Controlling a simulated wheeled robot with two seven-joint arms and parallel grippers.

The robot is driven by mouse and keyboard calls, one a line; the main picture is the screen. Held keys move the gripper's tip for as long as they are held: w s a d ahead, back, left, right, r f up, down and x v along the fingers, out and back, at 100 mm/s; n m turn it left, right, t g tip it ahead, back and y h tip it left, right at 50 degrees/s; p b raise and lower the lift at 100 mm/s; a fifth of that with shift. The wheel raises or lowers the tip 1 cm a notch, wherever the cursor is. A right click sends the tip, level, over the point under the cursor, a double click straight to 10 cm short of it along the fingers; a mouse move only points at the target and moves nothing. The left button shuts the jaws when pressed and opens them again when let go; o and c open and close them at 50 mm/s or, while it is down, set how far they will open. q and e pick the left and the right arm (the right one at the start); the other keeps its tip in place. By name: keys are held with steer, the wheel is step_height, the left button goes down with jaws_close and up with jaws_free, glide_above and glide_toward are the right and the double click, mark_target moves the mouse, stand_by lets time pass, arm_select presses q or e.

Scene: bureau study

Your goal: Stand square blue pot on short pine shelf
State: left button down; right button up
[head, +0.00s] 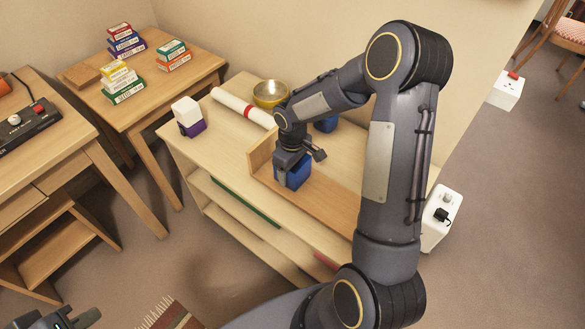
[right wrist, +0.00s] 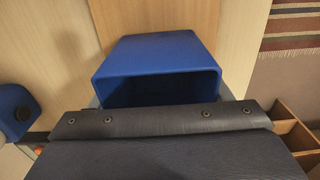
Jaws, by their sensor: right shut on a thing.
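The square blue pot (head: 294,174) is held in my right gripper (head: 291,160), which is shut on it. The pot is at the left end of the short pine shelf (head: 325,202), beside its upright end board (head: 262,150). I cannot tell whether its base touches the board. In the right wrist view the pot (right wrist: 155,55) shows its dark open mouth, with pale wood behind it; the gripper's fingers are hidden. My left gripper (head: 72,318) is at the bottom left corner, partly cut off, away from the shelf.
The shelf lies on a pale bookcase (head: 220,135). A white and purple box (head: 188,116) stands left.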

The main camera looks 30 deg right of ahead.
steer(key=o, duration=0.6)
steer(key=shift+f, duration=0.15)
steer(key=shift+c, duration=0.2)
steer(key=o, duration=0.4)
steer(key=shift+o, duration=0.2)
steer(key=shift+r, duration=0.35)
step_height(320, 180, up, 12)
steer(key=p, duration=0.2)
steer(key=s+a+r+m+t+y, duration=0.1)
steer(key=s+a+r+m+t, duration=0.15)
steer(key=s+r, duration=0.65)
steer(key=s+a+m+t+y, duration=0.2)
steer(key=s+a+m+t, duration=0.1)
steer(key=s, duration=1)
steer(key=shift+a+m+y, duration=0.4)
steer(key=shift+a+m, duration=0.05)
steer(key=shift+a, duration=0.5)
